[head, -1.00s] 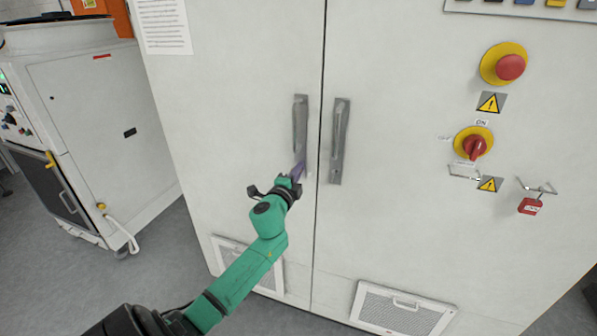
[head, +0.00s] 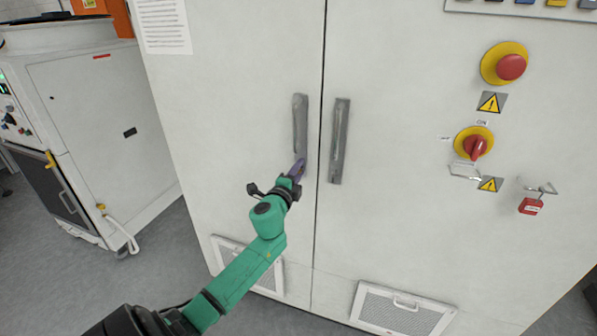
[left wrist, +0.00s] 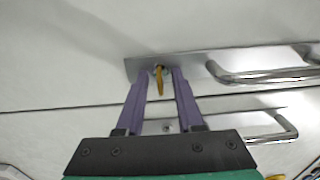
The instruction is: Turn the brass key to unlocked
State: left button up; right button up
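The brass key (left wrist: 159,80) sits in a round lock on the handle plate (left wrist: 197,66) of the left cabinet door. In the left wrist view it stands between the two purple fingers of my left gripper (left wrist: 157,75). The fingers are apart, one on each side of the key, with a visible gap to each. In the head view my left gripper (head: 297,170) is at the lower end of the left door handle (head: 300,124), and the key is hidden behind it. My right gripper is not in view.
The right door handle (head: 339,140) is close to the right of my gripper. A red emergency button (head: 511,67), a red rotary switch (head: 475,147) and a red padlock (head: 530,206) are farther right. A white machine (head: 100,125) stands at the left.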

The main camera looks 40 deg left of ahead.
pick_arm(q)
jog(key=b+v, duration=0.1)
jog(key=v, duration=1.3)
jog(key=shift+s+b, duration=0.3)
jog(key=shift+b, duration=0.1)
jog(key=shift+d, duration=0.15)
